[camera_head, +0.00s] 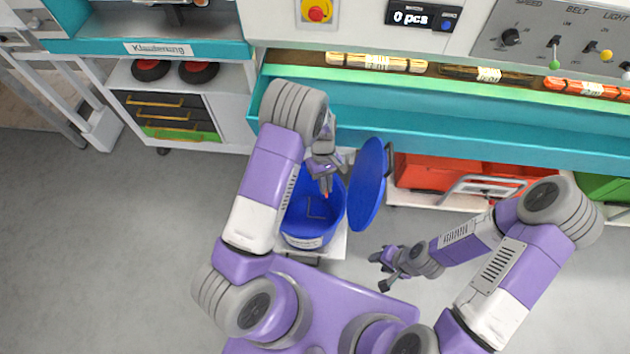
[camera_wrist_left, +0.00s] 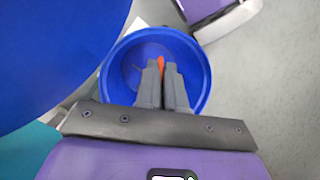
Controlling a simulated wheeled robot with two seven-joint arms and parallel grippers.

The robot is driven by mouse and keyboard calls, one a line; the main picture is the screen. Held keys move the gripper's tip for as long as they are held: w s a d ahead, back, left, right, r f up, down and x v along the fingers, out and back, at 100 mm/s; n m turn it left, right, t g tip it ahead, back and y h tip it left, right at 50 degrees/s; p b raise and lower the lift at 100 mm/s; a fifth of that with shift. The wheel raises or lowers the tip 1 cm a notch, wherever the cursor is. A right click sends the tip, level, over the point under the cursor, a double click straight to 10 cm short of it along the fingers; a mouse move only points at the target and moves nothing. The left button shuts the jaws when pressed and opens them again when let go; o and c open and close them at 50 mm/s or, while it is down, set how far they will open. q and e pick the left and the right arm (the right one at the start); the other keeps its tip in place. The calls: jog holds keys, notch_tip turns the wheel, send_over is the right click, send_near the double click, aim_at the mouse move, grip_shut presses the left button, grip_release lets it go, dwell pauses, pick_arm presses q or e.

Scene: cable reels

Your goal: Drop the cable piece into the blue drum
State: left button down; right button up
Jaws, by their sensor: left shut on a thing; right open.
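My left gripper (camera_head: 325,190) points down over the drum's opening. In the left wrist view the gripper (camera_wrist_left: 162,66) is shut on a small orange cable piece (camera_wrist_left: 160,62), with the drum's rim (camera_wrist_left: 208,85) around it. The orange tip also shows in the head view (camera_head: 327,196). Most of the piece is hidden by the fingers. My right gripper (camera_head: 379,271) is open and empty, right of the drum above the floor.
The teal shelf (camera_head: 450,125) with several cable bundles runs along the back. A red crate (camera_head: 430,172) stands under it at the right. A drawer cabinet (camera_head: 170,115) stands at the back left. The grey floor (camera_head: 100,260) at the left is clear.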

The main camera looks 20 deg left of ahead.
notch_tip(320, 180, up, 5)
jog(key=p, duration=0.4)
pick_arm(q)
jog(key=w+a+f+n+t+h+b, duration=0.1)
jog(key=a+f+n+b, duration=0.1)
jog(key=f+n, duration=0.3)
jog(key=w+a+f+n+t+h+b, duration=0.1)
jog(key=f+n, duration=0.4)
jog(key=f, duration=0.5)
jog(key=shift+a+f+n+t+b, duration=0.3)
jog(key=shift+a+f+t+b, duration=0.05)
jog(key=shift+a+t+b, duration=0.4)
pick_arm(e)
notch_tip(320, 180, down, 4)
jog(key=shift+f, duration=0.25)
pick_arm(q)
jog(key=c, duration=1.2)
grip_release()
jog(key=shift+o, duration=0.2)
jog(key=shift+r, duration=0.1)
jog(key=p+v, duration=0.2)
jog(key=v, duration=0.5)
jog(key=shift+a, duration=0.25)
pick_arm(e)
jog(key=shift+r, duration=0.95)
pick_arm(q)
jog(key=shift+r, duration=0.15)
